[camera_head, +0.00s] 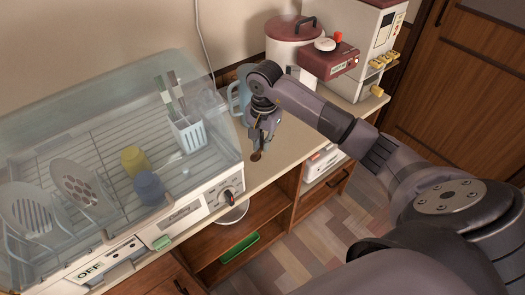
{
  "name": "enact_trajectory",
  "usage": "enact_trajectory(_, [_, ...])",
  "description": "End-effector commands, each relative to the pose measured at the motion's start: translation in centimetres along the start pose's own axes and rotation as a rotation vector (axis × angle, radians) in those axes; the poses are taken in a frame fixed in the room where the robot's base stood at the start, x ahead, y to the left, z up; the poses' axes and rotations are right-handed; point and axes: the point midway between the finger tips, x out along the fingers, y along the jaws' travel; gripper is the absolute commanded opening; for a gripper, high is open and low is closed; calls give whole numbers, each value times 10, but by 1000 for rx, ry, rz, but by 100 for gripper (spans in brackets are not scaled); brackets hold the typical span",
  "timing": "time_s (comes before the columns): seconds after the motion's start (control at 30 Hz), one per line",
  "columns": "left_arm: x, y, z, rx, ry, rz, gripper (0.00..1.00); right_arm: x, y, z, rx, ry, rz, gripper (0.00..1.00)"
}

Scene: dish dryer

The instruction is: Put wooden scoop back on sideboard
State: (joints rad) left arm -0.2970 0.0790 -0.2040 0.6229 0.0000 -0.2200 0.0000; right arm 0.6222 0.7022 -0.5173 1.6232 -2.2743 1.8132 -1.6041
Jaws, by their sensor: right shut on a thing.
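My right gripper (260,128) reaches in from the right and hangs over the sideboard (288,146), just right of the dish dryer. It is shut on the wooden scoop (257,155), a small brown piece that shows below the fingertips near the front edge of the sideboard top. Most of the scoop is hidden by the fingers. I cannot tell whether the scoop touches the sideboard. My left gripper is not in view.
The dish dryer (185,217) with a clear cover fills the left, holding cups and racks. A blue pitcher (238,98) stands behind my right gripper. A red-lidded canister (290,40) and a red-topped appliance (330,60) stand at the back. A green tray (240,247) lies on the shelf below.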

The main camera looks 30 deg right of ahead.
Motion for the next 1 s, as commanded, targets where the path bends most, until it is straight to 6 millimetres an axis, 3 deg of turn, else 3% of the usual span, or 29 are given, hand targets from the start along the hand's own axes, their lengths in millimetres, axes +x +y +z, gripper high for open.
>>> enact_trajectory(0.13, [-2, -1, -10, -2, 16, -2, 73, 9, 0, 0, 0, 0, 1, 0])
enact_trajectory(0.43, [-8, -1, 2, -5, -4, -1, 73, 47, 2, 2, 0, -2, 1, 0])
enact_trajectory(0.77, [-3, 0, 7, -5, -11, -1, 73, 52, 2, 1, -2, 1, 0, 0])
enact_trajectory(0.8, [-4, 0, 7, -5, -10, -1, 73, 51, 2, 1, -1, 1, 0, 11])
enact_trajectory(1.0, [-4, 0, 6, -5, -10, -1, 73, 51, 2, 1, -1, 1, 0, 25])
